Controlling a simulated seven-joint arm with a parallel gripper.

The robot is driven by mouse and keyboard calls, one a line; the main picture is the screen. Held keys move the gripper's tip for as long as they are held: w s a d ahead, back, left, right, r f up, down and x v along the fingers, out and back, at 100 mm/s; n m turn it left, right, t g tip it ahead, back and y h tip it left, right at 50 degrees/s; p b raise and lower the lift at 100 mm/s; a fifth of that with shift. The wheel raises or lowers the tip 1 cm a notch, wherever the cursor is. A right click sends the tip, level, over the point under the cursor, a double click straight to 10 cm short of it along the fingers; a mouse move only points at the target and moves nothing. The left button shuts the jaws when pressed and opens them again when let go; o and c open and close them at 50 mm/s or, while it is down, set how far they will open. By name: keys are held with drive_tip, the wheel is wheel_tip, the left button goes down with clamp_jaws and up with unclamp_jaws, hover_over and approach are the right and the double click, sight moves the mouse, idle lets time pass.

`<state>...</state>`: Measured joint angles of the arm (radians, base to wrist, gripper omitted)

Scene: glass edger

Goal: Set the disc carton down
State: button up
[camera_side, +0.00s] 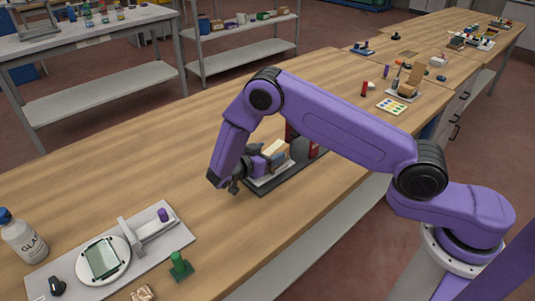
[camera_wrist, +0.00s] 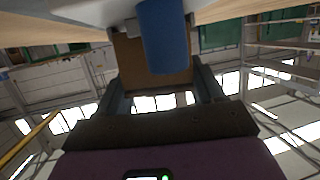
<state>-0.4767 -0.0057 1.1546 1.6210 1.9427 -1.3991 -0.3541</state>
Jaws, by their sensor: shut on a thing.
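The disc carton (camera_side: 274,148) is a small tan box with a pale top. In the side view it is at my gripper (camera_side: 264,162), over the dark base near the table's middle. In the wrist view my gripper (camera_wrist: 163,88) is shut on the carton, whose brown face (camera_wrist: 126,62) shows between the two fingers. A blue cylinder (camera_wrist: 163,36) covers part of that face. I cannot tell whether the carton's underside touches what lies below it, as the hand and arm hide much of it.
The dark base (camera_side: 262,189) carries a white slab (camera_side: 270,177) and red uprights (camera_side: 314,150).

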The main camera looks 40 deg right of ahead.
drive_tip(key=o, duration=1.5)
drive_tip(key=shift+f, duration=0.15)
drive_tip(key=shift+c, duration=0.2)
drive_tip(key=shift+f, duration=0.1)
drive_tip(key=shift+a, duration=0.25)
drive_tip(key=v, duration=1.7)
drive_tip(key=shift+r, duration=0.25)
drive_tip(key=shift+d, duration=0.1)
